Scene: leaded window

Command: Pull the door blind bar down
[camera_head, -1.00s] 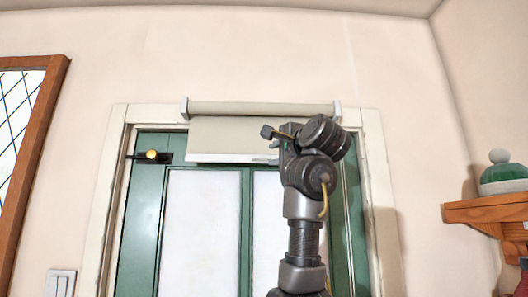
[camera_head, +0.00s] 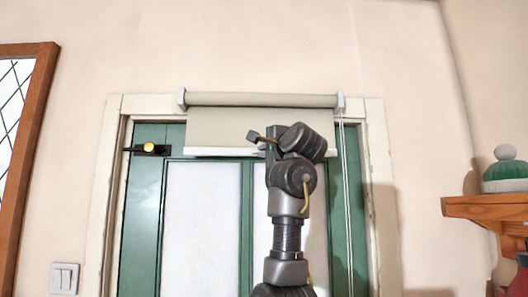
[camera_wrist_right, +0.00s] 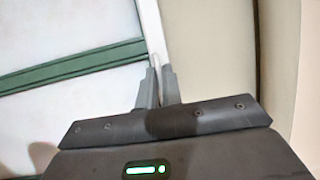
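The door blind bar (camera_head: 220,152) is the white strip along the lower edge of the beige blind (camera_head: 215,125), high across the green door. It also shows in the right wrist view as a white strip (camera_wrist_right: 150,25) running down to the fingertips. My right gripper (camera_head: 264,140) is at the middle of the bar. In the wrist view the right gripper's fingers (camera_wrist_right: 158,75) sit close together on either side of the bar, with only a narrow pale gap, and look shut on it. The gripper and arm hide part of the bar. My left gripper is out of view.
The blind roller (camera_head: 260,99) sits above the door frame (camera_head: 105,170). A black latch with a yellow knob (camera_head: 149,147) is at the door's upper left. A pale cord (camera_head: 345,190) hangs at the right. A wooden shelf (camera_head: 485,205) stands out on the right wall.

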